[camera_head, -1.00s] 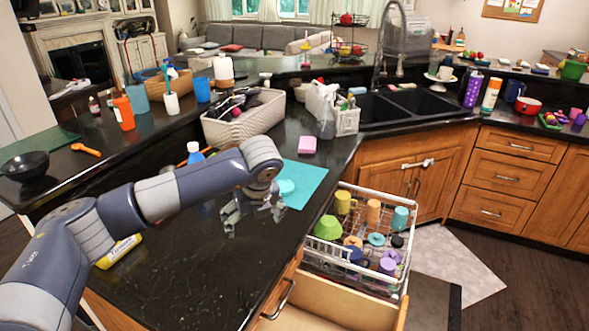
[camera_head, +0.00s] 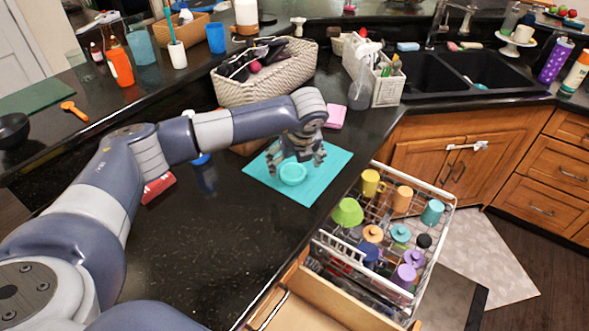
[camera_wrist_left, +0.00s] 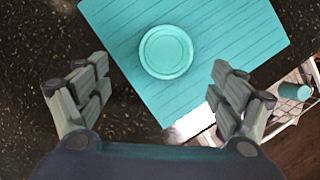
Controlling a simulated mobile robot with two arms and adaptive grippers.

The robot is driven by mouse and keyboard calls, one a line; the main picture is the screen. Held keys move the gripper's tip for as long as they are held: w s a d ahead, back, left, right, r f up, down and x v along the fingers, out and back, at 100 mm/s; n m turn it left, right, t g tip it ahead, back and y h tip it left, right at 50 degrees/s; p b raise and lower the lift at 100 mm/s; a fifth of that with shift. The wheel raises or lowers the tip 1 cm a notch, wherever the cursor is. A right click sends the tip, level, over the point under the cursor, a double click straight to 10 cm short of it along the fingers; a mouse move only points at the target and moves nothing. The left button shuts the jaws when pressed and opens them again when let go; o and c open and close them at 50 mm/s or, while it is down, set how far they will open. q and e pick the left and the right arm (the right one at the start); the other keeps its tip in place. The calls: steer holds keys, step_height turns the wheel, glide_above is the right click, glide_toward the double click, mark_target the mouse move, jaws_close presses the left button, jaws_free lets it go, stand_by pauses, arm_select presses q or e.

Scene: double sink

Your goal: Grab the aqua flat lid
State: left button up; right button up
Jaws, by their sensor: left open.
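A round aqua flat lid (camera_head: 293,174) lies on a turquoise mat (camera_head: 262,183) on the dark counter. In the left wrist view the lid (camera_wrist_left: 165,51) is whole and unobstructed, on the ribbed mat (camera_wrist_left: 235,30). My left gripper (camera_head: 297,163) is above the mat, close to the lid. My right gripper is not in view.
A pulled-out dish rack (camera_head: 345,245) with cups and small lids stands right of the mat. A pink sponge (camera_head: 336,116) and a woven basket (camera_head: 265,80) lie behind it. A red item (camera_head: 158,189) is near my left arm. The front counter is clear.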

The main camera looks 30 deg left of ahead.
mark_target(294, 173)
arm_select(q)
steer(key=shift+a+f, duration=0.1)
steer(key=shift+f, duration=0.3)
steer(key=p+x, duration=0.1)
steer(key=x, duration=0.1)
steer(key=w+p+x, duration=0.1)
steer(key=x, duration=0.1)
steer(key=shift+f+p, duration=0.2)
steer(key=shift+p, duration=0.15)
steer(key=shift+w+f, duration=0.2)
steer(key=shift+f, duration=0.3)
steer(key=c, duration=1)
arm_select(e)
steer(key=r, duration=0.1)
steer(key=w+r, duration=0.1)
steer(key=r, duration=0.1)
